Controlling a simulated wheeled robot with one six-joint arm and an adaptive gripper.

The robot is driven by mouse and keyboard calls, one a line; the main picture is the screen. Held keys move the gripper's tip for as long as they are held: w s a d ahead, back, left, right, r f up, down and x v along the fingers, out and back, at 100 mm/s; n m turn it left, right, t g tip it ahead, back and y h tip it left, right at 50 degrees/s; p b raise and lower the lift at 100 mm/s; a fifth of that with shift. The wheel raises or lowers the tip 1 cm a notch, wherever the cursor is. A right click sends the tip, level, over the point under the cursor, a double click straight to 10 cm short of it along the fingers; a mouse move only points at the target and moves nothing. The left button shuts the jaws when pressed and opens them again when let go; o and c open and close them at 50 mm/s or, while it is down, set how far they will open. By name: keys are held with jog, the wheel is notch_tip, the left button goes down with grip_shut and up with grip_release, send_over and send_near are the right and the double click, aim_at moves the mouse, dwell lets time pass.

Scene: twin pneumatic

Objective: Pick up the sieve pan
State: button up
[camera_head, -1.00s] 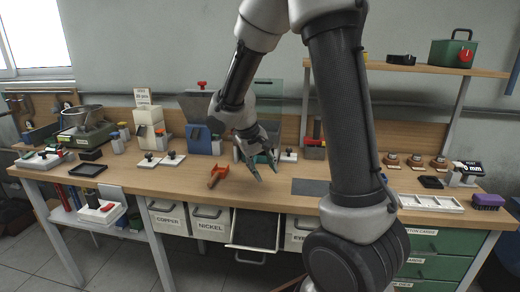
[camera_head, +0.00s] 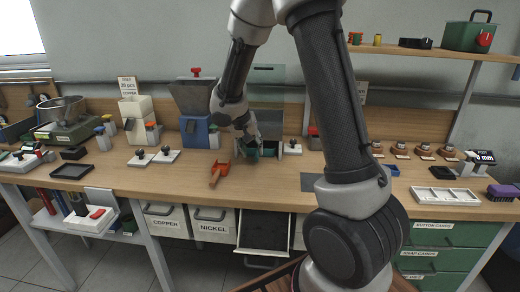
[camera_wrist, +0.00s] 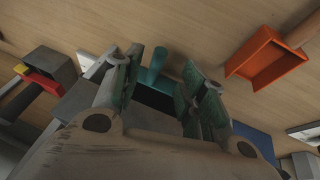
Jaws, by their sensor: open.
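My gripper (camera_head: 250,148) is low over the back middle of the bench, its fingers open. In the wrist view the green-padded fingers (camera_wrist: 160,85) stand on either side of a teal handle-like piece (camera_wrist: 156,66). A dark hollow lies beside that piece, partly hidden by my gripper. These look like parts of the sieve pan, but I cannot tell for sure. In the head view a teal piece (camera_head: 270,149) shows just right of my fingers, in front of a grey stand. I cannot tell whether the fingers touch it.
An orange scoop (camera_head: 221,173) lies on the bench in front-left of my gripper. A blue hopper machine (camera_head: 194,132) stands to the left. A metal bowl on a green scale (camera_head: 66,130) is far left. An open drawer (camera_head: 263,230) hangs below the front edge.

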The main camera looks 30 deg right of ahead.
aim_at(256, 157)
jog(key=x, duration=0.5)
jog(key=shift+s+a+f, duration=0.1)
jog(key=shift+s, duration=0.25)
grip_shut()
jog(key=shift+r, duration=0.2)
